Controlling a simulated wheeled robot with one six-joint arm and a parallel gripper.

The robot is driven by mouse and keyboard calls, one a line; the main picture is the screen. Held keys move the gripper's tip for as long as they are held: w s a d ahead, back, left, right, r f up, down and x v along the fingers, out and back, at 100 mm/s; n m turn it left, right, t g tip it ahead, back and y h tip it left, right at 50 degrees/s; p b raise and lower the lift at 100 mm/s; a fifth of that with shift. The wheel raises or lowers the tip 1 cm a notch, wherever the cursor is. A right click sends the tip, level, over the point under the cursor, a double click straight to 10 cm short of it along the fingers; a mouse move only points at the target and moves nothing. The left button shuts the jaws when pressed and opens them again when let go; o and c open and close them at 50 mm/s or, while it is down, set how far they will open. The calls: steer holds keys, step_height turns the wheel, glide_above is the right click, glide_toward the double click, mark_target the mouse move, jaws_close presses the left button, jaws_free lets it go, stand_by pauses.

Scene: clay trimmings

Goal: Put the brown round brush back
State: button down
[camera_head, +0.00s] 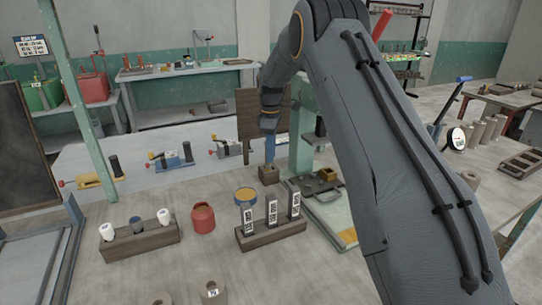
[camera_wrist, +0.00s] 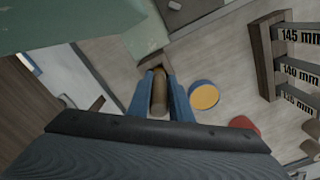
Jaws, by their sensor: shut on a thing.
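My gripper (camera_wrist: 160,98) shows two blue fingers in the wrist view, shut on a brown rounded thing, the brown round brush (camera_wrist: 159,92). In the head view my gripper (camera_head: 269,152) points down, and the brush cannot be made out between the fingers. A small brown wooden block (camera_head: 268,175) stands right below the fingertips. It also shows in the wrist view (camera_wrist: 152,60), just beyond the fingertips. I cannot tell whether the brush's lower end is inside the block or above it.
A yellow-topped blue tin (camera_head: 245,196), a red jar (camera_head: 203,218) and a wooden rack (camera_head: 270,234) with labelled gauges stand in front. A green machine post (camera_head: 301,140) rises close right of my gripper. Toggle clamps (camera_head: 172,160) line the panel at left.

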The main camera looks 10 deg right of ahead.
steer(key=shift+s+f+p, duration=0.1)
steer(key=shift+f+p, duration=0.2)
steer(key=shift+f, duration=0.5)
steer(key=shift+w+f+p, duration=0.3)
steer(key=shift+f, duration=0.05)
steer(key=c, duration=1.6)
jaws_free()
steer(key=shift+f, duration=0.1)
step_height(320, 180, up, 12)
steer(key=b, duration=0.4)
steer(key=shift+s, duration=0.1)
